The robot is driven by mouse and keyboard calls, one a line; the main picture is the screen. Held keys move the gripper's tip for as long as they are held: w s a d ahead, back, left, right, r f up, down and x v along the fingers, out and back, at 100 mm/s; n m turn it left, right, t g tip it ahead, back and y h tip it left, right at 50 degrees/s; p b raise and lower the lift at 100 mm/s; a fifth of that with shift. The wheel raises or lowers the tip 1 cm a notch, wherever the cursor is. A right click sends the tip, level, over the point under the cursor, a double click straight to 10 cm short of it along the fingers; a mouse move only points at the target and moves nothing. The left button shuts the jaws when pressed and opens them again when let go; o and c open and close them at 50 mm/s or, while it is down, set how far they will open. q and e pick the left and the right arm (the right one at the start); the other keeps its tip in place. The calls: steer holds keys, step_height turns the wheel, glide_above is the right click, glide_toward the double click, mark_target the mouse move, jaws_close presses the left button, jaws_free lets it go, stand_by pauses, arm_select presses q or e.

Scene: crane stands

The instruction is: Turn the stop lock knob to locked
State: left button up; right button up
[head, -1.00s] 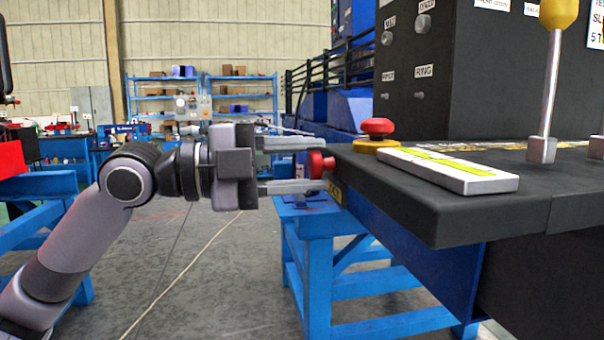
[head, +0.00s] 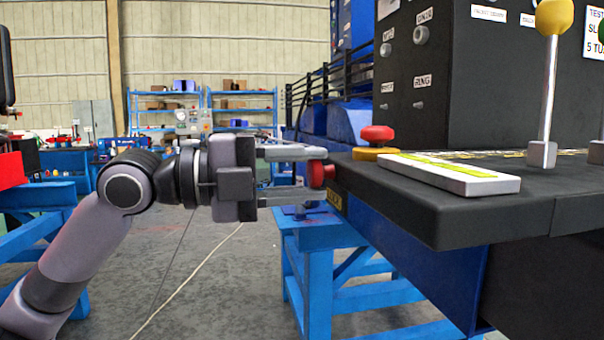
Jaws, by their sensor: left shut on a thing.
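The red stop lock knob (head: 319,174) sticks out from the left edge of the dark console (head: 440,215) in the head view. My left gripper (head: 318,174) comes in from the left, with one finger above the knob and one below. It is shut on the knob. A yellow label (head: 335,198) sits on the console edge just below the knob and is partly hidden by the fingers. Which way the knob is turned I cannot tell. My right gripper is not in view.
A red mushroom button (head: 377,135) on a yellow base stands on the console top near the knob. A white and yellow plate (head: 447,172) and a yellow-topped lever (head: 550,100) are further right. A blue stand (head: 317,270) is below.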

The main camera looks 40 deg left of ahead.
arm_select(q)
steer(key=o, duration=1)
steer(key=shift+s+a+f+b, duration=0.15)
steer(key=shift+s+a+b, duration=0.3)
steer(key=shift+b, duration=0.05)
steer(key=shift+b+v, duration=1.2)
steer(key=shift+v, duration=1.7)
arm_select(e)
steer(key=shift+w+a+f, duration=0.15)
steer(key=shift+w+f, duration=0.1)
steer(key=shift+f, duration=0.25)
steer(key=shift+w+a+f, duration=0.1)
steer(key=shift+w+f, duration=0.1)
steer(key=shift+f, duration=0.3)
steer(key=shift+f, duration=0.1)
